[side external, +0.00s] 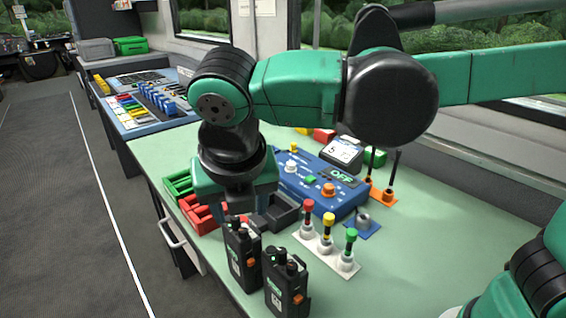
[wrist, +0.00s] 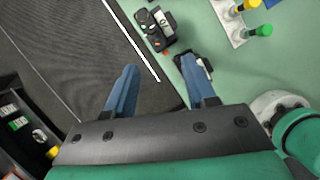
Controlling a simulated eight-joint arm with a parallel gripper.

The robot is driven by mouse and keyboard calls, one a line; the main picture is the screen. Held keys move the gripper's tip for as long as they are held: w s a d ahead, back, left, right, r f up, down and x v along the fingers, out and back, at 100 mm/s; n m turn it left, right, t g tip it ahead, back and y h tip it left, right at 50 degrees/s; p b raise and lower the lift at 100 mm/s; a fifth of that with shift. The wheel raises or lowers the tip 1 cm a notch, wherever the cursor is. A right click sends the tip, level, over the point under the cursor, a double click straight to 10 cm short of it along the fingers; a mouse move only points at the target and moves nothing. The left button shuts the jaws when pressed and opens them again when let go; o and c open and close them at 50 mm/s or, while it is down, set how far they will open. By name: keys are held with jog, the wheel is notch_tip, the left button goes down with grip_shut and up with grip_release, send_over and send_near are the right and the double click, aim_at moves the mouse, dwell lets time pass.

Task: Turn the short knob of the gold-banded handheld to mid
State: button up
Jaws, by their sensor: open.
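Two black handhelds stand upright at the table's front edge in the side external view: a left one (side external: 242,256) and a right one (side external: 286,288). Each has small knobs on top and an orange patch on its side. I cannot make out a gold band on either, or how the short knobs are set. In the wrist view one handheld (wrist: 155,29) is seen from above, beyond my fingertips. The other (wrist: 207,66) is partly hidden by my right finger. My gripper (wrist: 158,72) is open and empty, its blue fingers wide apart, above the handhelds' end of the table.
A white strip (side external: 325,252) with red, yellow and green levers stands right of the handhelds. A blue console (side external: 310,190), dark tray (side external: 280,214) and red and green bins (side external: 200,214) lie behind. The table's right front is clear.

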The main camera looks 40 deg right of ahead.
aim_at(243, 231)
jog(key=shift+w+d+f+n+t+y, duration=0.1)
jog(key=shift+w+d+f+n+y, duration=0.25)
jog(key=shift+f, duration=0.5)
jog(key=shift+w+d+f+n+t+y, duration=0.1)
jog(key=shift+w+f+n, duration=0.15)
jog(key=shift+f+n, duration=0.5)
jog(key=shift+w+d+f+n+t+y, duration=0.1)
jog(key=shift+w+d+f+n+y, duration=0.15)
jog(key=shift+f, duration=0.75)
grip_shut()
